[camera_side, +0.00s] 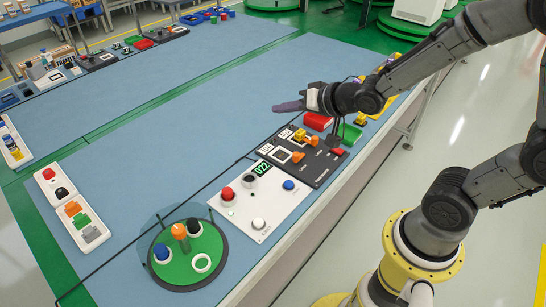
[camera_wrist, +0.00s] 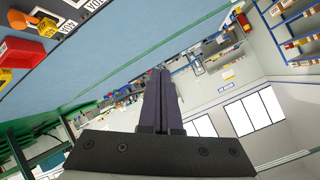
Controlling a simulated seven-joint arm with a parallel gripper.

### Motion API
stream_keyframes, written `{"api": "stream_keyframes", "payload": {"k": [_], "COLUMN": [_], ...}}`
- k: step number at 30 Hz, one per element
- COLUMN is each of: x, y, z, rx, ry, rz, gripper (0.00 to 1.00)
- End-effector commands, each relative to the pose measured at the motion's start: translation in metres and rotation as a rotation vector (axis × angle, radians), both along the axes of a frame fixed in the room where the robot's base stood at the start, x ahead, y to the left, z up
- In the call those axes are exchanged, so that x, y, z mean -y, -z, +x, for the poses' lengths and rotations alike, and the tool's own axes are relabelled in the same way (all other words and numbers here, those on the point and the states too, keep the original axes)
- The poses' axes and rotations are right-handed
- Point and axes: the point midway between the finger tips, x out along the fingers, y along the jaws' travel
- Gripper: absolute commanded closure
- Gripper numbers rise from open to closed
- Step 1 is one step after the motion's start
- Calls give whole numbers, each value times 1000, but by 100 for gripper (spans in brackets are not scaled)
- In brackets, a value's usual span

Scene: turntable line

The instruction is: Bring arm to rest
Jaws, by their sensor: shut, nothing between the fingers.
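My gripper (camera_side: 290,106) is held up above the blue table (camera_side: 160,140), over the area behind the black panel. In the side view its dark fingers point left, level with the table. In the wrist view the fingers of my gripper (camera_wrist: 163,85) lie together, with nothing between them. They point out across the room and touch nothing. My arm reaches in from the right side of the side view.
A green turntable (camera_side: 178,272) with several coloured parts stands at the front. Beside it are a white panel (camera_side: 262,205) with buttons and a black panel (camera_side: 325,168) with orange parts. A red bin (camera_side: 318,121) stands behind. The table's middle is clear.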

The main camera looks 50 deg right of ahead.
Motion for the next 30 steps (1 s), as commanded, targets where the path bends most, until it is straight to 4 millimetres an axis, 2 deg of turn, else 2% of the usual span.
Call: {"api": "stream_keyframes", "payload": {"k": [1,3,6,9,14,15,19,24,30], "x": [0,2,4,3,0,-2,-5,-6,-6], "y": [-32,-63,-91,-103,-98,-93,-72,-58,-58], "z": [-8,-27,-61,-100,-161,-175,-208,-228,-227], "rx": [23,15,-26,-93,-242,-287,-432,-530,-529], "ry": [-4,-14,-39,-82,-195,-227,-332,-420,-428], "rz": [-40,-106,-190,-262,-360,-378,-419,-455,-464], "gripper": [100,100,100,100,100,100,100,100,100]}}
